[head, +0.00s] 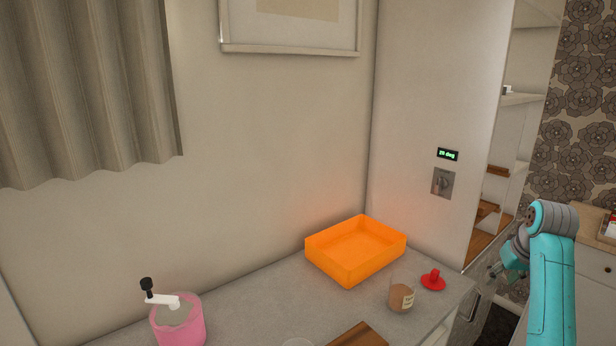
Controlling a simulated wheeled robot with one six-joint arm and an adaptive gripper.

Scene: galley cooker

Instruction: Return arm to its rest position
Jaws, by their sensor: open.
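My turquoise arm (553,285) rises at the right edge of the head view, bent at the top. My gripper (493,271) shows small and dark to the left of the arm, partly hidden behind it. It is open, with nothing seen in it. It is beyond the right end of the counter, apart from the things on it.
The grey counter (255,300) holds an orange tray (345,268), a jar (401,294), a red lid (433,281), a brown board (358,336) and a pink pump container (180,325). A wall panel (443,182) has a dial and display. Shelves (515,130) stand behind my arm.

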